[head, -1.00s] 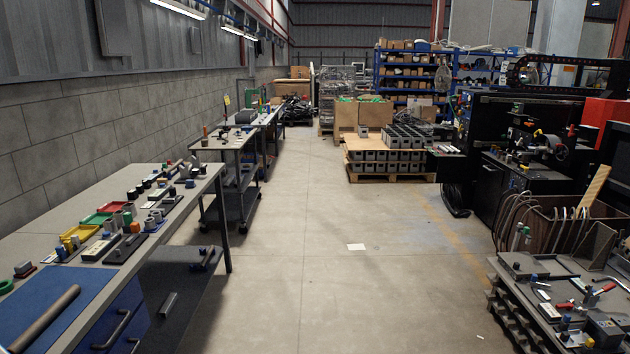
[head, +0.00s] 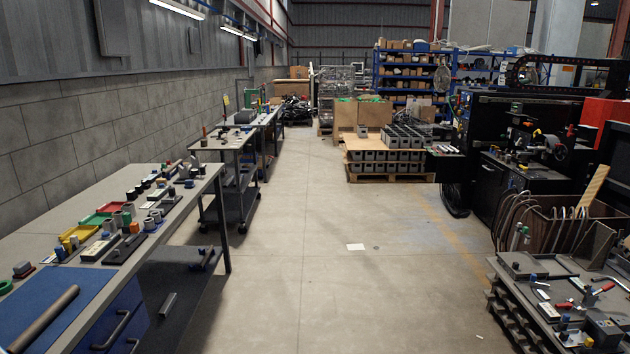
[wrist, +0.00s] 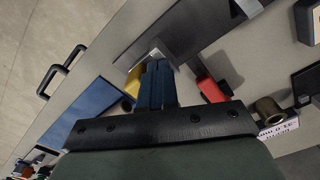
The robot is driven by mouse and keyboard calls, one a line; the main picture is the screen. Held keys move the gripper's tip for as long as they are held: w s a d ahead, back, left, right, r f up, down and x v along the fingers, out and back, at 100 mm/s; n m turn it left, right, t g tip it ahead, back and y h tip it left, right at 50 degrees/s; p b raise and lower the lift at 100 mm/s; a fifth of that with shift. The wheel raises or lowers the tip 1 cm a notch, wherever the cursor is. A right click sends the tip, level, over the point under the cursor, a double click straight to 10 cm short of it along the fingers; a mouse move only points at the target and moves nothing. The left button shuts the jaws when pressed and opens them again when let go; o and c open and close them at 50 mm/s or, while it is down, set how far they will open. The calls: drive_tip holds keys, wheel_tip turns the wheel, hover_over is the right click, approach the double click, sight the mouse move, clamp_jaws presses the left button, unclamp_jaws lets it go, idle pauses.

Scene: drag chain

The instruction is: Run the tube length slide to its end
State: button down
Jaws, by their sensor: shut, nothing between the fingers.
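In the wrist view my gripper (wrist: 157,85) is shut and empty, its two blue fingers together. Just beyond the fingertips a silvery block (wrist: 166,46) shows at the near end of a long dark plate (wrist: 190,22). This looks like the tube length slide, but I cannot tell for sure, nor whether the fingers touch the block. A pale block (wrist: 246,8) sits further along the plate. In the head view, a dark plate (head: 146,246) lies near the bench's front edge. My gripper is not seen in the head view.
Beside the fingers are a yellow piece (wrist: 132,82), a red piece (wrist: 212,90) and a grey ring-shaped part (wrist: 268,108). A blue mat (head: 45,290) bearing a grey tube (head: 44,318) lies on the bench. Drawer handles (wrist: 62,70) stick out from its front.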

drive_tip(key=shift+w+d+f, duration=0.15)
drive_tip(key=shift+d+f, duration=0.05)
drive_tip(key=shift+f, duration=0.15)
idle(0.3)
drive_tip(key=shift+w, duration=0.7)
idle(0.4)
drive_tip(key=shift+s+d, duration=0.1)
drive_tip(key=shift+s, duration=0.7)
drive_tip(key=shift+r, duration=0.1)
drive_tip(key=shift+a+r, duration=0.15)
drive_tip(key=shift+r, duration=0.85)
drive_tip(key=shift+a+r, duration=0.15)
drive_tip(key=shift+r, duration=3)
